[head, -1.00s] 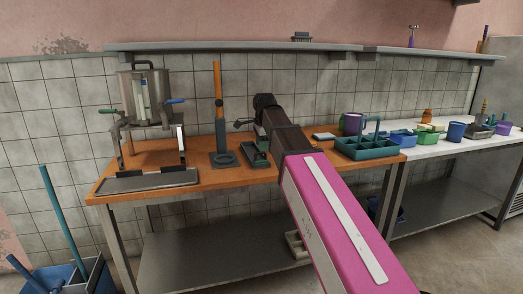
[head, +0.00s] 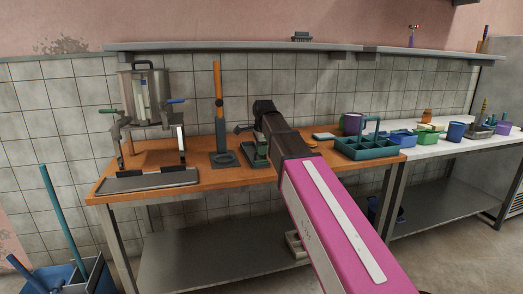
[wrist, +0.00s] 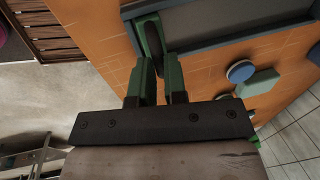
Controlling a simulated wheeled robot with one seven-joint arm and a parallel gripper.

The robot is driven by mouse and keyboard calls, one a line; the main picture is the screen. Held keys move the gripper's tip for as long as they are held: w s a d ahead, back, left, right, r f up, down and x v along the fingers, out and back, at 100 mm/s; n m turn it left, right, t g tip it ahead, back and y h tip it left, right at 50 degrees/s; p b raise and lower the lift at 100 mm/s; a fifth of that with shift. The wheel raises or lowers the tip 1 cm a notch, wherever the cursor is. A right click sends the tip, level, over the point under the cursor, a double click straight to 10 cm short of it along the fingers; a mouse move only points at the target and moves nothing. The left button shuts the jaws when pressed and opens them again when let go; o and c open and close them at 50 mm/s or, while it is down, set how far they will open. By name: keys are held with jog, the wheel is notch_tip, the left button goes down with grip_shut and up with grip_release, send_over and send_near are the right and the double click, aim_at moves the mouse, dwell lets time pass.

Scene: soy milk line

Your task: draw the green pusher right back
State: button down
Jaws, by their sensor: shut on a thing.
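How far back the pusher stands is hard to tell there. In the head view my gripper (head: 264,108) is above the back of the orange table, and my arm hides the fingertips. A dark green device (head: 256,153) sits on the table just left of my arm, with a small dark handle (head: 243,128) showing above it.
The orange table (head: 215,178) also carries a press with an orange post (head: 217,90), a steel pot on a stand (head: 146,92) and a green divided caddy (head: 360,152). A white counter (head: 440,145) with bowls and cups stands at right. A shelf runs above.

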jog(key=w+a, duration=0.2)
jog(key=w, duration=0.5)
jog(key=w+a, duration=0.2)
jog(key=w, duration=0.5)
jog(key=w+a, duration=0.2)
jog(key=w, duration=0.5)
jog(key=shift+r, duration=0.1)
jog(key=c, duration=1.2)
grip_release()
jog(key=shift+o, duration=0.2)
notch_tip(320, 180, up, 10)
jog(key=s, duration=0.2)
jog(key=shift+d+r, duration=0.25)
